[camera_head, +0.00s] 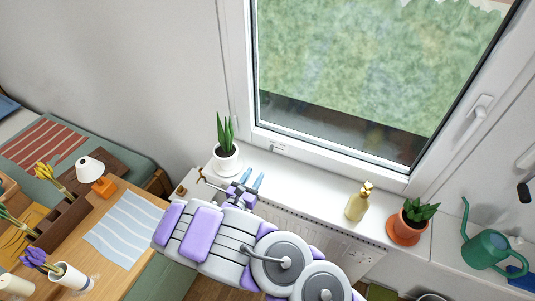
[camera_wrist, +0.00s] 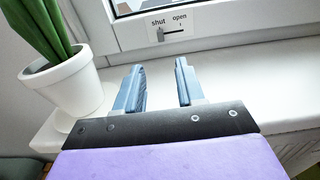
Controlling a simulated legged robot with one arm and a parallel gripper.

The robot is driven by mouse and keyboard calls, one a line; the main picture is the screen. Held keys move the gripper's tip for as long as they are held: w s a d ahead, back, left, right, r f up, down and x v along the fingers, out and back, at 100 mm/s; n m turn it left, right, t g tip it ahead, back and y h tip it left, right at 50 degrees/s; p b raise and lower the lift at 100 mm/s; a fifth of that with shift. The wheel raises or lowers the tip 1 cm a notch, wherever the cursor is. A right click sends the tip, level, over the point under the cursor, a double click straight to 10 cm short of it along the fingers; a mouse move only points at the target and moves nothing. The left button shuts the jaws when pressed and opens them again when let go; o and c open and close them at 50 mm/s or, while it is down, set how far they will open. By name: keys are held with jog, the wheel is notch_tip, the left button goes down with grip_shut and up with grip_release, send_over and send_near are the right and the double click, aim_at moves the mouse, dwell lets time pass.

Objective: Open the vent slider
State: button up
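The vent slider is a small dark knob (camera_wrist: 160,32) on a white plate (camera_wrist: 171,24) on the lower window frame. The plate reads "shut" on the left and "open" on the right, and the knob sits at the "shut" end. In the head view the plate (camera_head: 279,147) is tiny and the knob's place cannot be read. My gripper (camera_wrist: 160,68) has two blue fingers spread apart with nothing between them. It is over the sill, short of the plate and apart from it. It also shows in the head view (camera_head: 253,177).
A potted plant in a white pot (camera_wrist: 64,82) stands close on the left of my gripper. A gold bottle (camera_head: 358,202), a terracotta pot (camera_head: 406,228) and a green watering can (camera_head: 485,249) are to the right. The sill before the plate is clear.

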aim_at(270, 149)
jog(key=b+x, duration=0.1)
jog(key=x, duration=1.1)
jog(key=shift+w, duration=0.15)
grip_shut()
dwell(1.0)
